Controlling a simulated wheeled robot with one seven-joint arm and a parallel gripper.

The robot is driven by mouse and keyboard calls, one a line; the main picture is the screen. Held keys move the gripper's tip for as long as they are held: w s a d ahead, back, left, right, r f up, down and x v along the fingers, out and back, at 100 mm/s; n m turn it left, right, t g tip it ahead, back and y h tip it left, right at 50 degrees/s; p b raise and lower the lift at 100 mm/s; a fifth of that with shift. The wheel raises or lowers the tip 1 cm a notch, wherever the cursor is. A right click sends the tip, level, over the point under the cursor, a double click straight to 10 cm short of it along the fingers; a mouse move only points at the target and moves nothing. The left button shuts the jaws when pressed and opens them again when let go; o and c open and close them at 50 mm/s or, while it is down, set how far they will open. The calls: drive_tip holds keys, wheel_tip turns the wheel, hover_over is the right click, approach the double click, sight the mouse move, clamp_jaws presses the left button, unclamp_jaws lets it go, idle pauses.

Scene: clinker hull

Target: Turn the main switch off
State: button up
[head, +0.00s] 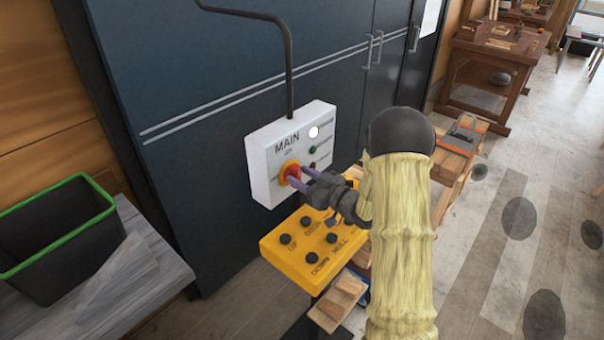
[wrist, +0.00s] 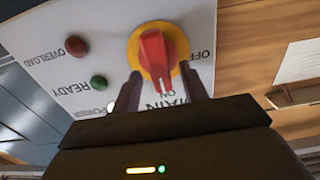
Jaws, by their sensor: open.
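The main switch is a red rotary knob on a yellow ring (head: 291,173) on a white box (head: 262,168) marked MAIN. In the wrist view the red knob (wrist: 153,55) appears upside down, with its white mark toward the ON label; OFF is printed to one side. My gripper (head: 303,177) is open in front of the box. In the wrist view my gripper's fingers (wrist: 163,88) stand on either side of the knob's lower end. I cannot tell whether they touch it.
The box has a white lamp (head: 314,132), a green READY lamp (wrist: 99,82) and a red OVERLOAD lamp (wrist: 75,45). A yellow button panel (head: 290,249) sits just below my gripper. A dark cabinet (head: 215,75) stands behind; a black, green-rimmed bin (head: 60,240) stands left.

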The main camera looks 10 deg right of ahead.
drive_tip(key=shift+w, duration=0.1)
clamp_jaws()
